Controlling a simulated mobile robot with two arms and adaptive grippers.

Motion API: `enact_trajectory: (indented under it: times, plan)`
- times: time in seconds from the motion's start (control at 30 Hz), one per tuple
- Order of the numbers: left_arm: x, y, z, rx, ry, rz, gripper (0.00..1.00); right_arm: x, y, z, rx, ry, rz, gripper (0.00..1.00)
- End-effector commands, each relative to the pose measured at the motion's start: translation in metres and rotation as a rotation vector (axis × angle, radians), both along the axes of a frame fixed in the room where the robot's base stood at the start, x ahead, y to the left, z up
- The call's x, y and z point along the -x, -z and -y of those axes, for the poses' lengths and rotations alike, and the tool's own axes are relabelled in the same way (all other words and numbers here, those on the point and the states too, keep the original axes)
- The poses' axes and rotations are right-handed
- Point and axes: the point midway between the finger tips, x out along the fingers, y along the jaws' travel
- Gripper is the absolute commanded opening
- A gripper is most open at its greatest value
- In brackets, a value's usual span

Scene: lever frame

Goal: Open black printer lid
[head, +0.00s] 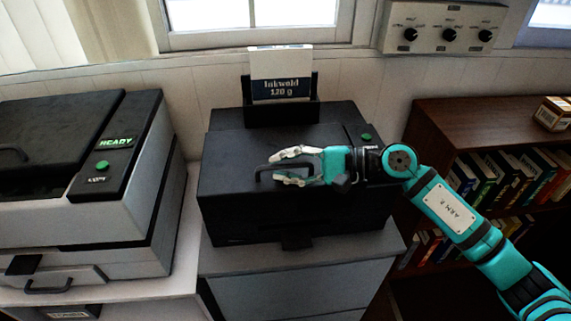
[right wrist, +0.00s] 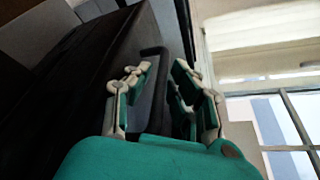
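The black printer (head: 290,222) stands in the middle of the head view on a grey cabinet. Its lid (head: 228,152) looks shut, with a dark handle (head: 260,172) on top near the front. My right gripper (head: 274,167) reaches in from the right, low over the lid, with its fingers apart at the handle. In the right wrist view the open fingers (right wrist: 162,70) have the dark handle bar (right wrist: 154,52) between them, with gaps visible. I cannot tell whether a finger touches it. My left gripper is not in view.
A holder with an "Inkwold 120 g" pack (head: 282,78) stands at the printer's back. A second machine (head: 45,150) with a "READY" sign is at the left. A brown bookshelf (head: 450,115) is at the right, behind my right arm. A knob panel (head: 443,28) is on the wall.

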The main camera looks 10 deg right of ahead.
Motion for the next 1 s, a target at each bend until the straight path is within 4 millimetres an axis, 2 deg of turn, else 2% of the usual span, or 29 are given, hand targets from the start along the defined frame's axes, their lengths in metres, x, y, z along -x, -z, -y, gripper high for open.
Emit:
enact_trajectory:
  times: [0.03, 0.13, 0.17, 0.67, 0.83, 1.0]
  plan:
    - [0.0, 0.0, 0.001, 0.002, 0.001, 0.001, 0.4, 0.0, 0.0, 0.0, 0.0, 0.0, 0.0, 0.14]
    - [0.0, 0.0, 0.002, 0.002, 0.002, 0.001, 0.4, 0.0, 0.0, 0.0, 0.0, 0.0, 0.0, 0.01]
    - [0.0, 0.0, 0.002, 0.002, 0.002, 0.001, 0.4, 0.0, 0.0, 0.0, 0.0, 0.0, 0.0, 0.0]
    - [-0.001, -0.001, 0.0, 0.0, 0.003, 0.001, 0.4, 0.0, -0.003, 0.0, 0.0, 0.0, -0.009, 0.0]
    - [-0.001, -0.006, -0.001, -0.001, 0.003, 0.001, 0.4, -0.003, -0.014, 0.001, 0.001, 0.0, -0.056, 0.0]
    - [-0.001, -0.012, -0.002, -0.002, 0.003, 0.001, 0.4, -0.01, -0.034, 0.001, 0.0, 0.0, -0.157, 0.0]
